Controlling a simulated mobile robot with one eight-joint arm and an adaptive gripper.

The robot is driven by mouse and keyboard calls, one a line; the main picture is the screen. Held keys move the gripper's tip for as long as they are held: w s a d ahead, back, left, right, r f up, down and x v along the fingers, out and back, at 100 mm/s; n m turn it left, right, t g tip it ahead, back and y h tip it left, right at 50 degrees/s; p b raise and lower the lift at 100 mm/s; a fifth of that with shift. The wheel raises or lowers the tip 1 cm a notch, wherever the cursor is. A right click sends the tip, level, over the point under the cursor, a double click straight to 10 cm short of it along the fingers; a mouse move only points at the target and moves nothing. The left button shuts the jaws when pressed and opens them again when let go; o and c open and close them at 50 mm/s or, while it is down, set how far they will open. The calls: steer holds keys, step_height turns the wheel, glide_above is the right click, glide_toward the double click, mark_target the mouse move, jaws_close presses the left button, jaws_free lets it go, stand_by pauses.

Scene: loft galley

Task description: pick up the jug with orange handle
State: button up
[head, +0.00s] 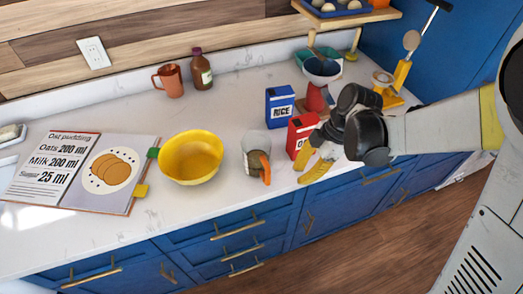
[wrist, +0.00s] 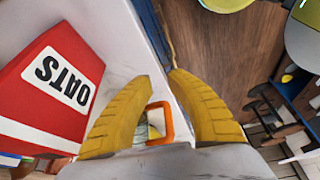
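The jug (head: 256,146) is clear with an orange handle (head: 264,168) and stands on the white counter near its front edge. The handle faces the front right. My gripper (head: 305,167) is to the right of the jug, apart from it, with its two yellow fingers spread and nothing between them in the head view. In the wrist view, the orange handle (wrist: 171,124) shows in the gap between the yellow fingers (wrist: 162,82), with part of the clear body beside it. The rest of the jug is hidden there by the left finger and my gripper's body.
A red oats box (head: 298,139) stands close behind my gripper; it fills the left of the wrist view (wrist: 50,90). A blue rice box (head: 280,108) is behind it. A yellow bowl (head: 191,157) is left of the jug. The counter behind the jug is clear.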

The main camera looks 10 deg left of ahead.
mark_target(267, 184)
steer(key=a, duration=0.1)
steer(key=s+a, duration=0.1)
steer(key=a, duration=0.2)
steer(key=shift+s+a, duration=0.1)
steer(key=shift+s, duration=0.25)
steer(key=a, duration=0.1)
steer(key=s+a+b, duration=0.1)
steer(key=a, duration=0.1)
steer(key=a+f, duration=0.1)
steer(key=shift+s+a+f+b, duration=0.1)
steer(key=shift+s+a+b, duration=0.3)
jaws_close()
